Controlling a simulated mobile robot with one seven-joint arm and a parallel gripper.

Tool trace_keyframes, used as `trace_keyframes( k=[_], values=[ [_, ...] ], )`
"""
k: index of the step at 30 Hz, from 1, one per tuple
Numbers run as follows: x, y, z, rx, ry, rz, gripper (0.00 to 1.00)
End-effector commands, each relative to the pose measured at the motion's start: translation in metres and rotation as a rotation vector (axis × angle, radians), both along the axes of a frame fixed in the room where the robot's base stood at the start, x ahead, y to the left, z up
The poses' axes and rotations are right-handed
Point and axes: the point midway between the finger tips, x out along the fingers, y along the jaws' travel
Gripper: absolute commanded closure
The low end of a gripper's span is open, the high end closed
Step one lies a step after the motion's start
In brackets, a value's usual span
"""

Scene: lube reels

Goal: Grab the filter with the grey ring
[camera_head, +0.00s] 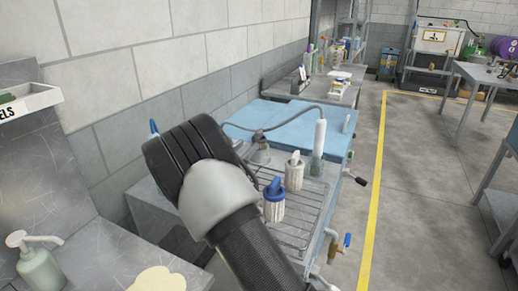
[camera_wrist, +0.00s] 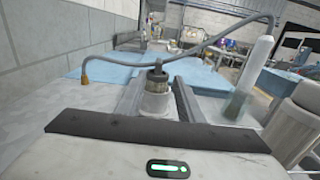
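A filter with a dark grey ring and a pale body (camera_wrist: 156,103) stands upright ahead in the wrist view, between the two fingers of my gripper (camera_wrist: 158,100). The fingers are apart, one on each side of it. I cannot tell whether they touch it. In the head view this filter's grey top (camera_head: 262,153) shows just right of my wrist, with its lower part hidden. My fingers are mostly hidden there by my dark wrist. A filter with a blue ring (camera_head: 273,207) and a white filter with a pale top (camera_head: 294,174) stand on the wire rack.
The wire rack (camera_head: 300,222) lies on a wash station with a blue lid (camera_head: 290,118) behind it. A hose (camera_wrist: 135,80) and an upright clear tube with white top (camera_head: 319,140) are close by. A block wall (camera_head: 130,55) runs along the left.

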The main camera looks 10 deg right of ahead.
Motion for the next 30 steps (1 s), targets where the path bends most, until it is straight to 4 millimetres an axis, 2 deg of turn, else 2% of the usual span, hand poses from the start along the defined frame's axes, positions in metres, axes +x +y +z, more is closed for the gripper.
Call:
trace_keyframes(
  k=[3, 11, 19, 29, 30],
  values=[
    [0.016, -0.012, -0.001, 0.001, -0.001, -0.002, 0.66],
    [0.032, -0.022, -0.001, 0.001, 0.000, -0.002, 0.66],
    [0.065, -0.041, -0.004, 0.001, 0.000, -0.002, 0.66],
    [0.071, -0.044, -0.003, 0.002, 0.001, -0.001, 0.66],
    [0.071, -0.044, -0.003, 0.001, 0.000, -0.001, 0.72]
  ],
)
